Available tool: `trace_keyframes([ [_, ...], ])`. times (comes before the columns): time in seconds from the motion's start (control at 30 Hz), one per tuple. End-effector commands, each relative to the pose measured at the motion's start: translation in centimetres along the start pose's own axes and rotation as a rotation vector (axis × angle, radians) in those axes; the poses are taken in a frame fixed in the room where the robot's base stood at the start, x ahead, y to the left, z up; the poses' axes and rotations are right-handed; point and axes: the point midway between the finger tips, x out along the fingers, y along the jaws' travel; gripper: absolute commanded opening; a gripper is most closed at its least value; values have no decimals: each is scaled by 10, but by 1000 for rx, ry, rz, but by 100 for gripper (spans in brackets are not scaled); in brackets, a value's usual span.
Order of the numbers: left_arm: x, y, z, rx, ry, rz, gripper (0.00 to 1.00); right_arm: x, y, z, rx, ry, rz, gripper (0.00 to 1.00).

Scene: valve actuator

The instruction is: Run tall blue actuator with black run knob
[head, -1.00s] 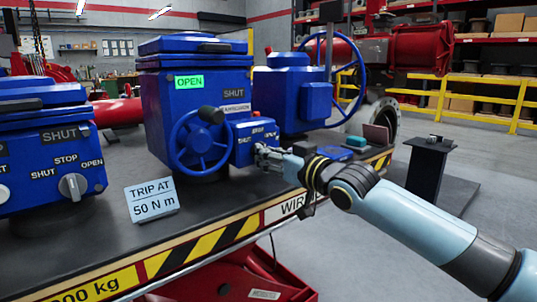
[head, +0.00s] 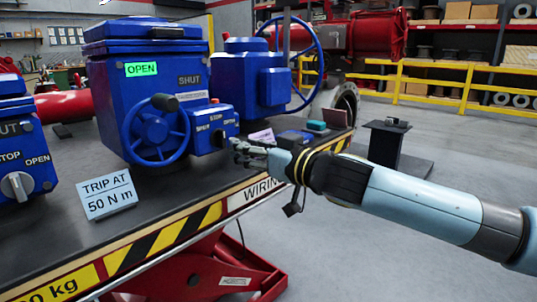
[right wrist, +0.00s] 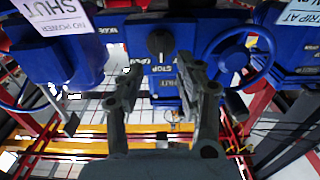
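The tall blue actuator (head: 155,88) stands left of centre in the head view, with a lit green OPEN window and a blue handwheel (head: 160,132). A small blue control box (head: 207,129) on its right side bears SHUT, STOP and OPEN labels. The black run knob (right wrist: 160,42) shows on this box in the right wrist view, beyond and between my fingertips. My right gripper (head: 238,150) is just right of the box in the head view. In the right wrist view my right gripper (right wrist: 163,75) has its fingers spread, with nothing between them. My left gripper is not in view.
Another blue actuator with a grey selector knob (head: 17,186) stands at the left edge. A blue unit with a large handwheel (head: 248,77) stands behind right. A TRIP AT 50 N m card (head: 107,194) is on the bench front. A black pedestal (head: 385,143) stands right.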

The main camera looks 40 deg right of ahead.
Motion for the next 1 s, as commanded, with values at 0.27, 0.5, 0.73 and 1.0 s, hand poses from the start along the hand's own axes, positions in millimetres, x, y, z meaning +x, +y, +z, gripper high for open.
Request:
trace_keyframes([
  [0.27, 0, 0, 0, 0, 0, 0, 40, -32, -1, 0, -4, -2, -5, 36],
  [0.5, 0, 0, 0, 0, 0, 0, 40, -52, 0, 1, -3, -3, -2, 36],
  [0.73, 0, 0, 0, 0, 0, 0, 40, -57, -1, 0, 2, 2, -2, 36],
  [1.0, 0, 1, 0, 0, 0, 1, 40, -57, -1, 0, 3, 2, -2, 36],
])
